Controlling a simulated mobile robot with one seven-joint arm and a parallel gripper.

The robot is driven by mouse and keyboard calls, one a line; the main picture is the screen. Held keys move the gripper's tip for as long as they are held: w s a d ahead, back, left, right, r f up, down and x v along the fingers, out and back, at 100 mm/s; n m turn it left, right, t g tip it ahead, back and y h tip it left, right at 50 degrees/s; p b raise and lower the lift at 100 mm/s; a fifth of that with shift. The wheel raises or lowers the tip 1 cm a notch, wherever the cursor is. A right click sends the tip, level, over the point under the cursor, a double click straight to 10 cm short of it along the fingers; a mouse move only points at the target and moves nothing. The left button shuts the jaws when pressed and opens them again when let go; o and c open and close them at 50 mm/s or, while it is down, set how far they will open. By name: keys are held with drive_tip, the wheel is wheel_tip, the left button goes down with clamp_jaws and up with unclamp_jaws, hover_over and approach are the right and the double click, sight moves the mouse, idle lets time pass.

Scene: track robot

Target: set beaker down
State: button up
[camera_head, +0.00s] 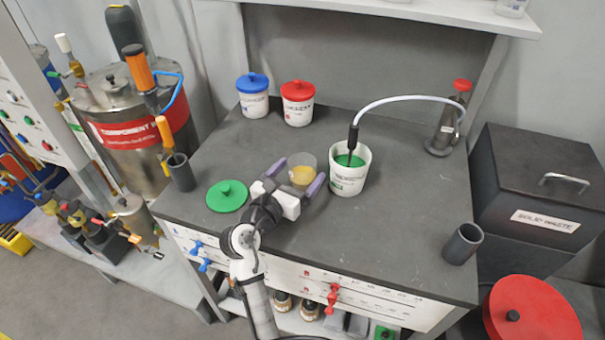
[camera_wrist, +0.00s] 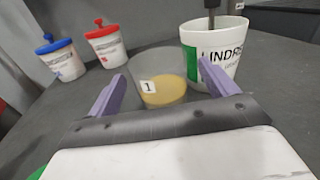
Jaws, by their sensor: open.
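The beaker (camera_head: 302,172) is clear glass with a yellow-amber content and stands upright on the grey bench. It also shows in the wrist view (camera_wrist: 158,84), with a label marked 1. My gripper (camera_head: 296,172) is open, with one purple finger on each side of the beaker. In the wrist view the fingers (camera_wrist: 158,92) stand apart around its lower part, and I see gaps between them and the glass. Contact of the beaker's base with the bench is partly hidden by my gripper.
A white pot with green content (camera_head: 348,172) and a stirrer stands close right of the beaker. A green lid (camera_head: 227,195) lies left. Blue-lidded (camera_head: 253,97) and red-lidded (camera_head: 298,104) pots stand behind. A grey cup (camera_head: 463,243) is at the right edge.

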drive_tip(key=shift+x, duration=1.1)
drive_tip(key=c, duration=1.3)
drive_tip(key=shift+r, duration=0.1)
wheel_tip(320, 180, up, 10)
drive_tip(key=shift+s+f, duration=0.1)
drive_tip(key=shift+f, duration=0.05)
